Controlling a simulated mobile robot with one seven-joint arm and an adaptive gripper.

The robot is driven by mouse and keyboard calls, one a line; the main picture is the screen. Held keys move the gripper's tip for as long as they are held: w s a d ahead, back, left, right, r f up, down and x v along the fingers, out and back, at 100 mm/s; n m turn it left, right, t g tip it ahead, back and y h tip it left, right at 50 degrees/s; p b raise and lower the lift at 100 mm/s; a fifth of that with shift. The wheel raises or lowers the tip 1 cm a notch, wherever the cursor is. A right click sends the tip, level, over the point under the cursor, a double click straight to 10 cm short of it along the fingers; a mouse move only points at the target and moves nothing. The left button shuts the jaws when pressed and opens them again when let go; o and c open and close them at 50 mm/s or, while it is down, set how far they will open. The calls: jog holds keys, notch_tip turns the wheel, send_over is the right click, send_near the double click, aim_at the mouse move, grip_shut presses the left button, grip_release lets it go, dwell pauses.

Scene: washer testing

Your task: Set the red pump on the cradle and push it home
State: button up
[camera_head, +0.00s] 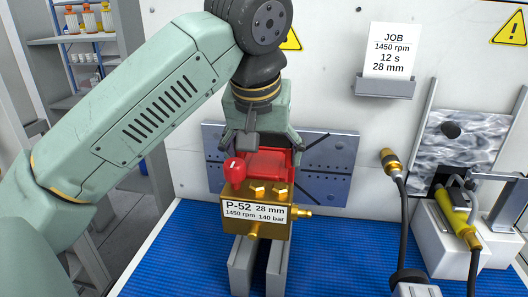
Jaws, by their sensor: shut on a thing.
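The red pump (269,165) has a red body, a brass front block, a red ball knob and a label reading P-52, 28 mm, 1450 rpm, 140 bar. My gripper (262,145) comes down from above and is shut on the red pump, around its red body. The pump is upright above the grey cradle (241,265), which has two parallel rails on the blue mat. The pump's lower brass part overlaps the rails' top ends in the picture. I cannot tell whether the pump touches the cradle. The pump hides part of the slotted metal plate (337,172) behind it.
A black hose with a brass end (390,161) stands to the right. Further right are a yellow-bodied tool (459,210) and a clamp on a white block (438,247). A job card (389,50) hangs on the wall. The blue mat (335,235) is bare right of the cradle.

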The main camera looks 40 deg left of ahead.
aim_at(263, 134)
jog(key=shift+f+b, duration=1.8)
jog(key=shift+f, duration=0.35)
jog(key=shift+f+b, duration=0.4)
jog(key=shift+f, duration=0.4)
dwell(1.0)
jog(key=shift+w+a+p, duration=0.3)
jog(key=shift+w+a, duration=0.2)
jog(key=shift+w, duration=0.3)
jog(key=shift+w+a+p, duration=0.3)
jog(key=shift+w+a, duration=0.15)
jog(key=shift+w, duration=0.35)
dwell(0.5)
jog(key=o, duration=1.7)
jog(key=shift+s+d, duration=0.1)
jog(key=shift+o, duration=1.2)
jog(key=shift+f, duration=0.3)
jog(key=v, duration=1.2)
jog(key=shift+r, duration=0.25)
